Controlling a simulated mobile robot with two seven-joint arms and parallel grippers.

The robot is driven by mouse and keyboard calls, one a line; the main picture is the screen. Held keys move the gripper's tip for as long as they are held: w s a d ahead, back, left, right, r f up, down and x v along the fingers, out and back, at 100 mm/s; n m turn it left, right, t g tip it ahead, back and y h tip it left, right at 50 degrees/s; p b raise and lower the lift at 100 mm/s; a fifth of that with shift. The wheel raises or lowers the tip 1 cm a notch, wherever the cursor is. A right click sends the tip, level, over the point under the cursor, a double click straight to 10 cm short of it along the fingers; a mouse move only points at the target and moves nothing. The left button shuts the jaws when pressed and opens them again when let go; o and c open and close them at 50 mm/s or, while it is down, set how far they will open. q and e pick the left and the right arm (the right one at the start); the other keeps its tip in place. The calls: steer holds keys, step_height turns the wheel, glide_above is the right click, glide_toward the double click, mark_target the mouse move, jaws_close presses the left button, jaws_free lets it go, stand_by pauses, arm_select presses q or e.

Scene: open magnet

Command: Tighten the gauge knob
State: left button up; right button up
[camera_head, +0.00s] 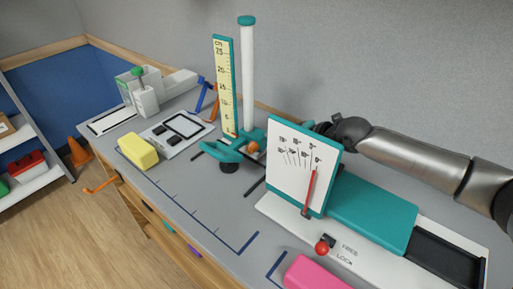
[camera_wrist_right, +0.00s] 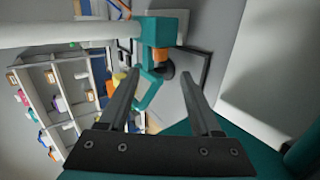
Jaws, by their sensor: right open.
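A stand with a white column (camera_head: 247,75), a yellow cm scale (camera_head: 227,85) and a teal base (camera_head: 222,150) is on the bench. A small orange knob (camera_head: 253,146) shows low on it, and a black round part (camera_head: 229,167) is at the base. In the right wrist view, the orange knob (camera_wrist_right: 160,54) is beside the teal block (camera_wrist_right: 160,28), beyond my fingertips. I cannot tell which part is the gauge knob. My right gripper (camera_wrist_right: 160,78) is open and empty. In the head view it is mostly hidden behind the white dial panel (camera_head: 299,165). My left gripper is not in view.
The panel with its red pointer stands right of the stand, near my right arm. A teal block (camera_head: 372,212), a red-tipped lever (camera_head: 322,246) and a pink block (camera_head: 318,273) are at the right. A yellow block (camera_head: 138,151) is left. The front bench strip is mostly clear.

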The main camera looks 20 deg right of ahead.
mark_target(255, 148)
steer(key=b+x, duration=0.1)
steer(key=x, duration=0.8)
steer(key=shift+w+a+f, duration=0.1)
steer(key=shift+w, duration=0.05)
steer(key=shift+c, duration=0.2)
jaws_close()
